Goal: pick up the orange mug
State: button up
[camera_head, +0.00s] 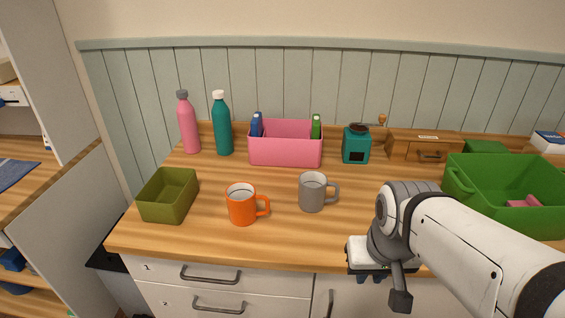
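The orange mug (241,205) stands upright on the wooden counter, near its front edge, left of centre. Its handle points right. A grey mug (312,192) stands upright just right of it, also with its handle to the right. My gripper (370,279) is at the counter's front edge, right of and nearer than both mugs, and apart from them. It points down and my arm reaches in from the lower right.
An olive box (168,196) stands left of the orange mug. Behind are a pink bottle (188,125), a teal bottle (222,126), a pink bin (286,154) and a teal grinder (356,146). A green crate (510,205) stands right. Bare counter lies behind the mugs.

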aim_at(241, 197)
jog(key=z, duration=1.6)
jog(key=k, duration=2.15)
jog(key=u, duration=1.4)
jog(key=i, duration=1.5)
